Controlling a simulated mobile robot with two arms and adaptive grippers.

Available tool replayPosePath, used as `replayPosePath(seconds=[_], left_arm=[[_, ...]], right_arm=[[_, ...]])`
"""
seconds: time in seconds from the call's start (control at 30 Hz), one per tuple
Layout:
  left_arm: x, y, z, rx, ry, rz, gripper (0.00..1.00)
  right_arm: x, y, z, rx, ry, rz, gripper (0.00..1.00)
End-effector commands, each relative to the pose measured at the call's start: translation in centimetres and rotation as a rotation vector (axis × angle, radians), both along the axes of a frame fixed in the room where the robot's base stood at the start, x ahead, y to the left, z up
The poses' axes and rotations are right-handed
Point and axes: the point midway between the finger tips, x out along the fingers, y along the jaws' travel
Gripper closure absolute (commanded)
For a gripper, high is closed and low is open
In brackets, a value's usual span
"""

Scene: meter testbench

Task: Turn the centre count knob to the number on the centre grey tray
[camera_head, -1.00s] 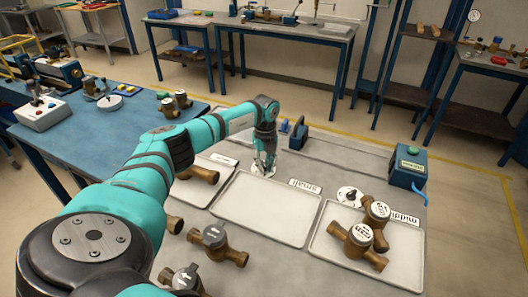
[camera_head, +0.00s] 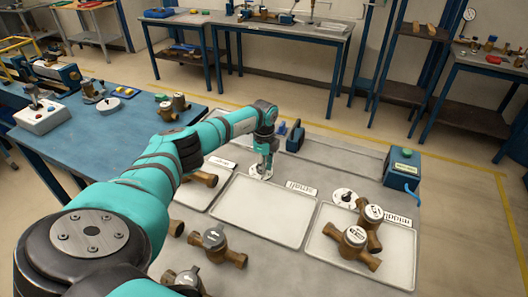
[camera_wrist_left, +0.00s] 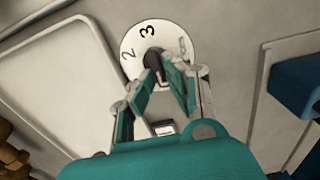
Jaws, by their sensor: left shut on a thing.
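The centre count knob is a round white dial (camera_head: 256,174) behind the centre grey tray (camera_head: 262,212). In the left wrist view the dial (camera_wrist_left: 138,45) shows a 2 and a 3, with a dark pointer grip (camera_wrist_left: 153,60) in its middle. My left gripper (camera_head: 264,167) points down over the dial; in the wrist view its fingers (camera_wrist_left: 166,76) are closed on the dark grip. The fingers hide the lower part of the dial. The centre tray looks empty; its white label (camera_head: 300,188) is not readable. My right gripper is not in view.
The right tray (camera_head: 330,255) holds two brass meters, with another dial (camera_head: 345,196) behind it. The left tray (camera_head: 190,200) is partly hidden by my arm. Several brass meters lie left of the centre tray. A blue box (camera_head: 402,168) stands at the back right.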

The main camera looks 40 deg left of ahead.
Motion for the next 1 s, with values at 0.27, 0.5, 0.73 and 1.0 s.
replayPosePath(seconds=[0.27, 0.5, 0.73, 1.0], left_arm=[[0.04, 0.08, 0.02, 0.001, -0.001, 0.025, 1.00], [0.04, 0.08, 0.02, 0.001, -0.001, 0.026, 1.00], [0.03, 0.07, 0.02, 0.001, -0.001, 0.024, 0.65], [0.05, 0.06, 0.21, 0.000, -0.001, 0.023, 0.65]], right_arm=[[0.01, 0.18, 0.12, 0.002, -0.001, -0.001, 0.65], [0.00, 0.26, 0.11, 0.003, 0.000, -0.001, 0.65], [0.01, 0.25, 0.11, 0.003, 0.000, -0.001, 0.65], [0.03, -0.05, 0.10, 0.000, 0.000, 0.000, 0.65]])
